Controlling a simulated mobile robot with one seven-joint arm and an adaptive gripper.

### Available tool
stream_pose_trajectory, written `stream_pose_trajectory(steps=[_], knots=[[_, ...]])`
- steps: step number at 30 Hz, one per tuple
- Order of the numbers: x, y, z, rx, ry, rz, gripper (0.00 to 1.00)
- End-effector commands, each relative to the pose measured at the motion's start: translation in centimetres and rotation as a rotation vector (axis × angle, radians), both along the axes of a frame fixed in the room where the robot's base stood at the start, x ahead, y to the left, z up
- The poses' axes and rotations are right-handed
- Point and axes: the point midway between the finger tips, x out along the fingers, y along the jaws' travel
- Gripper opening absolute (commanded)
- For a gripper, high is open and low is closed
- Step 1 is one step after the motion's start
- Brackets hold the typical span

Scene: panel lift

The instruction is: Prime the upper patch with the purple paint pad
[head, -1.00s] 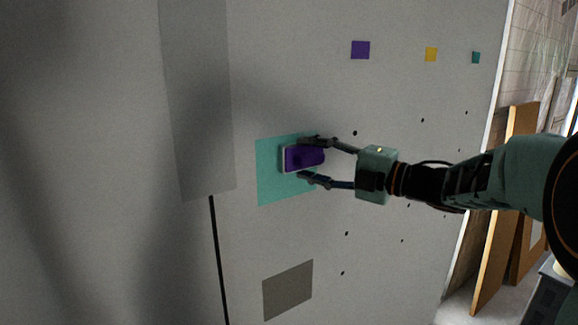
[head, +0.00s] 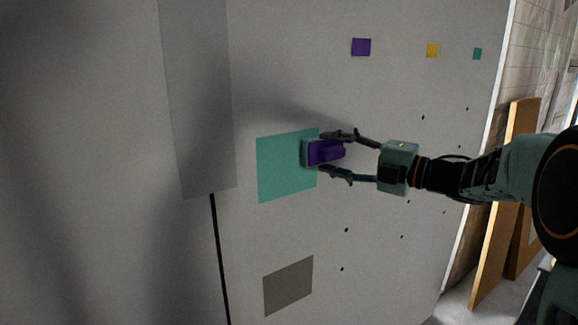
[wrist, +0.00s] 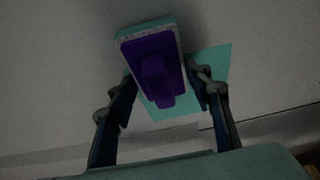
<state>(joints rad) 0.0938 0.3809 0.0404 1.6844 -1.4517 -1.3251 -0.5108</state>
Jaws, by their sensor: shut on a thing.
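The purple paint pad (head: 325,153) has a purple back and handle, and a pale, teal-tinted face edge. My gripper (head: 337,152) is shut on its handle, one finger above and one below in the head view. The upper patch (head: 280,168) is a teal square on the grey panel, evenly coloured where it shows. The pad overlaps its right edge. In the wrist view, the pad (wrist: 148,55) covers part of the teal patch (wrist: 213,68), between the fingers of my gripper (wrist: 163,88). I cannot tell whether the pad touches the panel.
A lower grey-olive patch (head: 288,286) sits on the panel (head: 390,270). Wooden boards (head: 497,230) lean at right.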

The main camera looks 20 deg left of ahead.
Motion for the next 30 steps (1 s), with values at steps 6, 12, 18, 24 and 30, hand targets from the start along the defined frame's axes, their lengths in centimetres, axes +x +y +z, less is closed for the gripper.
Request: stream_pose_trajectory(steps=[6, 12, 18, 24, 30], knots=[[-1.5, -1.7, -0.2, 0.001, 0.0, -0.002, 0.21], [-2.8, -3.2, -0.1, 0.0, -0.001, -0.002, 0.21], [-4.0, -4.6, -0.1, 0.0, -0.001, -0.002, 0.21], [-4.3, -4.9, 0.0, 0.0, -0.001, -0.001, 0.21], [-4.3, -4.8, 0.0, 0.0, -0.001, -0.001, 0.21]])
